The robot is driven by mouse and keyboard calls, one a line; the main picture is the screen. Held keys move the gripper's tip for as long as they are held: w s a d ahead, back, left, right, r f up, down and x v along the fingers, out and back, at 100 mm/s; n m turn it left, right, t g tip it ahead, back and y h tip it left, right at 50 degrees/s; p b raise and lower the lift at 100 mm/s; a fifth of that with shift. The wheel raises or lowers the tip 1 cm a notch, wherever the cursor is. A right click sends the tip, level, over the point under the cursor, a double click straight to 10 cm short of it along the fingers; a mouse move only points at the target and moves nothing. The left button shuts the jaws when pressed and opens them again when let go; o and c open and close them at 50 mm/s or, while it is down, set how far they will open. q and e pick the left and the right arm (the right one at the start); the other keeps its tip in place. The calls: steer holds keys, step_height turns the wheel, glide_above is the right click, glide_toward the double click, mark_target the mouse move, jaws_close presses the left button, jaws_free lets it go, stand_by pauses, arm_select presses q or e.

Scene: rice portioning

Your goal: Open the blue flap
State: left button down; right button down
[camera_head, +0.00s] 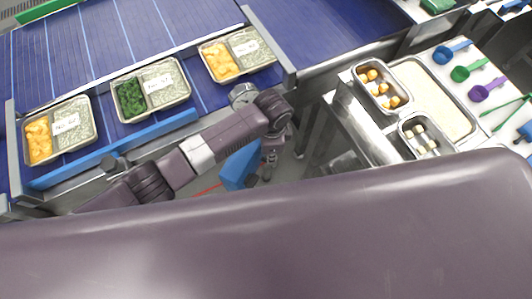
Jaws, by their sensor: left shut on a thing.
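A blue flap (238,167) shows as a tilted blue panel in front of the conveyor, partly hidden behind my left arm. My left arm comes in from the left and bends down at the wrist. My left gripper (268,169) is at the right edge of the blue panel and is shut on it. The fingertips are small and dark, so the exact grip is hard to make out. My right gripper is not in view.
A blue rail (115,149) runs along the front of the blue conveyor (90,60). Several filled trays (150,91) lie on the belt. At right, a steel counter holds food containers (382,87) and coloured scoops (488,89). A floor gap separates conveyor and counter.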

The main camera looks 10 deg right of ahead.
arm_select(q)
steer(key=shift+d, duration=0.2)
steer(key=c, duration=2)
jaws_free()
step_height(320, 180, up, 12)
steer(key=shift+r, duration=0.1)
